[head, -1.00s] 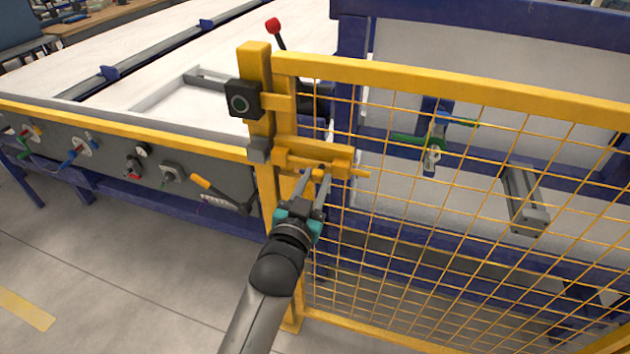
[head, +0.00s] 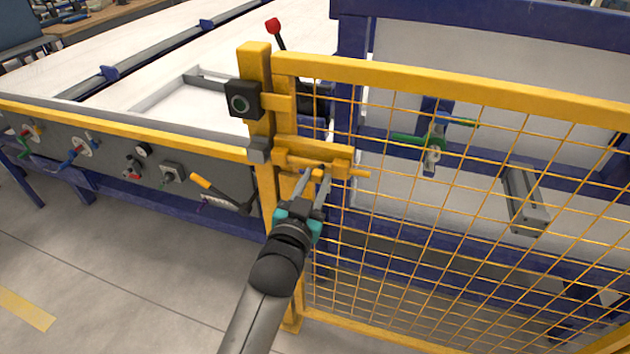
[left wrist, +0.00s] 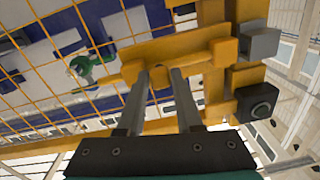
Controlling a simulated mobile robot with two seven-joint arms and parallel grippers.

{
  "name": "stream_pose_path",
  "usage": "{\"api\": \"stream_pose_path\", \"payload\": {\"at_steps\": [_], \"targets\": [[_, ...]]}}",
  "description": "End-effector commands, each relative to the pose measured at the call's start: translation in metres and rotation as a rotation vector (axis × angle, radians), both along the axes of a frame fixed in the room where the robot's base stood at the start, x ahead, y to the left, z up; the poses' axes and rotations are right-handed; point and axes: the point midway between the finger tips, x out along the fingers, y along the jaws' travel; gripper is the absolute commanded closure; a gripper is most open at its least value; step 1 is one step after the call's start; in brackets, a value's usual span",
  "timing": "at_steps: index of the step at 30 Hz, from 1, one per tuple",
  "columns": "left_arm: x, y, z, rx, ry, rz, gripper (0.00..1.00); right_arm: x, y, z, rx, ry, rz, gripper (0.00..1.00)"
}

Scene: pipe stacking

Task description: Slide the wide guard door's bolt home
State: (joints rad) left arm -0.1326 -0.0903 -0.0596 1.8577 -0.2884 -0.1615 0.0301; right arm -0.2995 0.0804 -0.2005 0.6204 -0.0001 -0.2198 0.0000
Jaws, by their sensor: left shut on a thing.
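The wide guard door (head: 470,83) is a yellow frame with yellow mesh, standing in line with the yellow post (head: 256,150). The yellow bolt (head: 359,174) lies level in its yellow housing on the door's left edge, its right end sticking out over the mesh. A grey block (head: 259,149), seemingly the keeper, sits on the post to the left of the housing. My left gripper (head: 319,180) is shut on the bolt's handle, just below the housing. In the left wrist view the fingers (left wrist: 160,80) reach up to the handle between them. The bolt's inner end is hidden. My right gripper does not show.
A black box with a round green-rimmed button (head: 240,100) is on the post. A panel with valves and levers (head: 110,165) runs left of the post. Blue machine framing stands behind the mesh. The floor at the lower left is clear.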

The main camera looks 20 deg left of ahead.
Motion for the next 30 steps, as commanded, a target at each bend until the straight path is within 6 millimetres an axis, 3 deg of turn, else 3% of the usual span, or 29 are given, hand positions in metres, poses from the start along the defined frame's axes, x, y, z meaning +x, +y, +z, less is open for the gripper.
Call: {"api": "stream_pose_path", "payload": {"at_steps": [12,23,24,30], "targets": [[0.002,0.056,0.002,0.004,0.001,0.002,1.00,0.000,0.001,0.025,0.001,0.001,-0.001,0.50],[0.002,0.063,0.000,0.002,-0.001,0.006,1.00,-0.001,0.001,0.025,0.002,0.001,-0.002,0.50],[0.002,0.063,0.000,0.002,-0.001,0.006,0.64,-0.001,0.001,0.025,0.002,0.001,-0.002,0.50],[0.002,0.062,0.000,0.002,-0.001,0.004,0.41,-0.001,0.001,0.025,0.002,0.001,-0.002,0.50]]}}
